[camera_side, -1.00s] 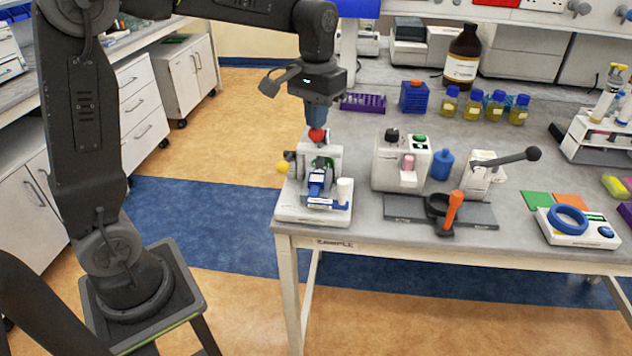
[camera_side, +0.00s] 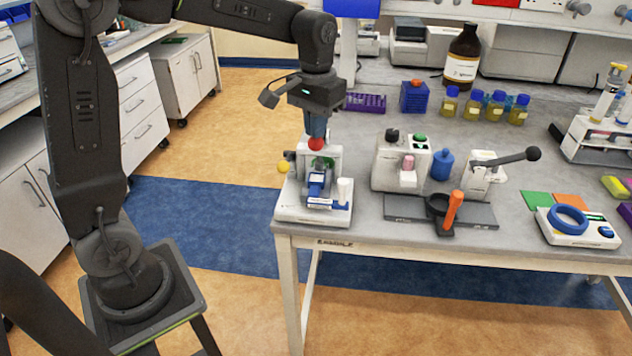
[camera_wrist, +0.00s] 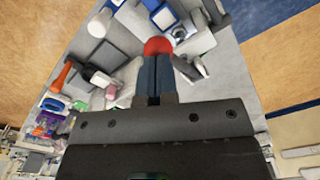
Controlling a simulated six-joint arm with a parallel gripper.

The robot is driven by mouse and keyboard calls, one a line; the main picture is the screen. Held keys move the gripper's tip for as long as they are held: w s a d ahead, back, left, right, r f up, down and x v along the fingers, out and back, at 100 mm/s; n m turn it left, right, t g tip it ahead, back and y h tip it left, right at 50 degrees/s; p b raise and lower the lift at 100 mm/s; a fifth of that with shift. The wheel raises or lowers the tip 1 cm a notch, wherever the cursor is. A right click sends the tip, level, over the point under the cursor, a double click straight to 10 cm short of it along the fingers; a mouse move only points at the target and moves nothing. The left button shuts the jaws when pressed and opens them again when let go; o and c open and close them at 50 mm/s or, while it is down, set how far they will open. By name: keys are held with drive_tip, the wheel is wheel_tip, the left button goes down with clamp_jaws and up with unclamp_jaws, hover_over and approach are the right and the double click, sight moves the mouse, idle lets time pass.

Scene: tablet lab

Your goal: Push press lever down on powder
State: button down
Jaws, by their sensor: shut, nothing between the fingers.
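The tablet press (camera_side: 322,213) is a small white machine at the front left corner of the bench, with a blue part and a white cylinder on its base. A red ball knob (camera_side: 316,144), which appears to be the end of its lever, sits at the top. My gripper (camera_side: 316,133) points down with its blue fingers shut, tips at the top of the red knob, seemingly touching it. In the wrist view the red knob (camera_wrist: 157,45) shows just beyond the fingertips (camera_wrist: 155,60). The lever's arm is mostly hidden and I cannot make out any powder.
A yellow ball (camera_side: 283,167) sticks out at the press's left. A white machine with green and black knobs (camera_side: 400,163) stands to its right. Further right are a black-knobbed lever (camera_side: 510,159), an orange-handled tool (camera_side: 452,210) and a scale with a blue ring (camera_side: 569,219).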

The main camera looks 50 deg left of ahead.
sight(315, 142)
drive_tip(key=shift+f, duration=0.15)
drive_tip(key=shift+s+d+f, duration=0.15)
drive_tip(key=shift+f, duration=1.6)
drive_tip(key=shift+r, duration=0.1)
idle(0.9)
